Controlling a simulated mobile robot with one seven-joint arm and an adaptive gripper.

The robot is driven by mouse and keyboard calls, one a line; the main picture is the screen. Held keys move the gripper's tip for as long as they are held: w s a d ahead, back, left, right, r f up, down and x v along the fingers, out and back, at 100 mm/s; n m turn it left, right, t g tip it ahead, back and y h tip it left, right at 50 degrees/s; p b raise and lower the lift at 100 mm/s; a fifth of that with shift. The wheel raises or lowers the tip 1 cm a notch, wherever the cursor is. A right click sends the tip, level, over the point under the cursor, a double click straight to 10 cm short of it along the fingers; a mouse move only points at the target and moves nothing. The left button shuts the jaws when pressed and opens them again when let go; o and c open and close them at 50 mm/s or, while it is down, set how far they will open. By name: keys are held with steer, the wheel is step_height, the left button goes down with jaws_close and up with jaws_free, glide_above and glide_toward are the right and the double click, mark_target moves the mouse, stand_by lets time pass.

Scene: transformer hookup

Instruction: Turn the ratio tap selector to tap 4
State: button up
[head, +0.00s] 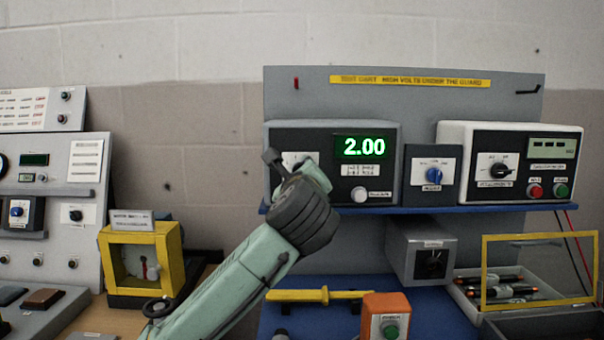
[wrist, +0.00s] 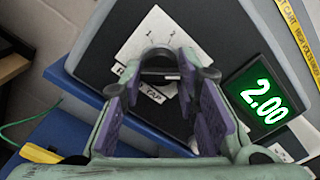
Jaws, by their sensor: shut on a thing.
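The ratio tap selector sits on the left part of a grey instrument (head: 390,132) with a green display (head: 360,147) reading 2.00. Its white dial plate (wrist: 150,32) shows small marks in the wrist view, and a TAP label (wrist: 152,93) lies below it. The dark selector knob (wrist: 160,74) shows only in part between the fingertips. My gripper (wrist: 161,66) is shut on the knob, with its purple pads on either side. In the head view, my gripper (head: 293,168) covers most of the dial, so the pointer cannot be read.
Below are a grey box (head: 420,250), an orange button box (head: 386,315) and a yellow-framed guard (head: 540,240). A yellow-framed meter (head: 140,262) stands left.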

steer(key=shift+m, duration=1.1)
steer(key=o, duration=1.2)
steer(key=shift+c, duration=0.2)
steer(key=shift+s, duration=0.1)
steer(key=s, duration=1.2)
